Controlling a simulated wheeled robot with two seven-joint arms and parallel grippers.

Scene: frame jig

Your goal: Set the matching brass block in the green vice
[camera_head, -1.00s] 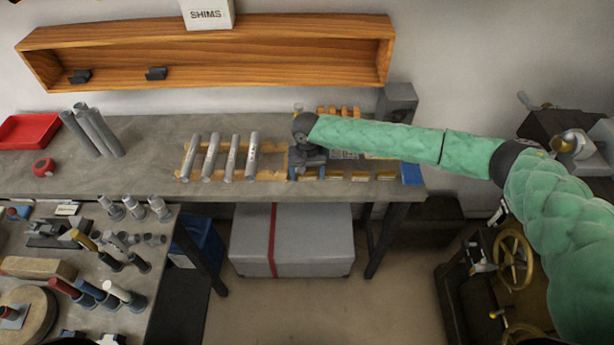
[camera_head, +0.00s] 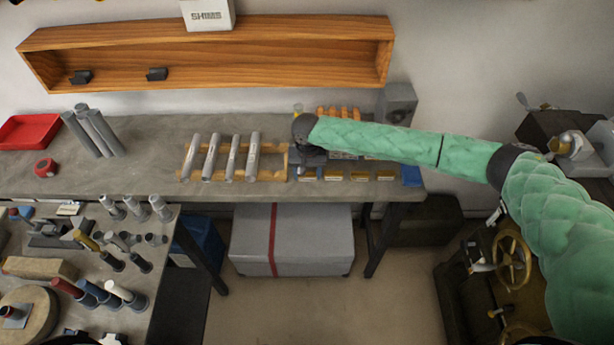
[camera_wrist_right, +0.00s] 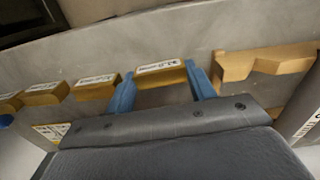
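Several brass blocks lie in a row along the front edge of the far bench; one shows just right of my gripper (camera_head: 334,176). In the right wrist view they carry white printed labels, too blurred to read. My right gripper (camera_wrist_right: 160,78) is over the bench, its two blue fingers apart at either end of one labelled brass block (camera_wrist_right: 160,74). I cannot tell whether the fingers touch it. In the head view the gripper (camera_head: 309,172) is partly hidden by its own wrist. No vice shows clearly as green. My left gripper is not in view.
A wooden rack (camera_head: 273,163) with several grey cylinders stands left of the gripper. A grey box (camera_head: 397,101) and orange pieces (camera_head: 338,112) are behind my arm. A wooden shelf (camera_head: 210,62) hangs above. Free bench lies around (camera_head: 140,175). A dark vice-like device (camera_head: 550,127) is at right.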

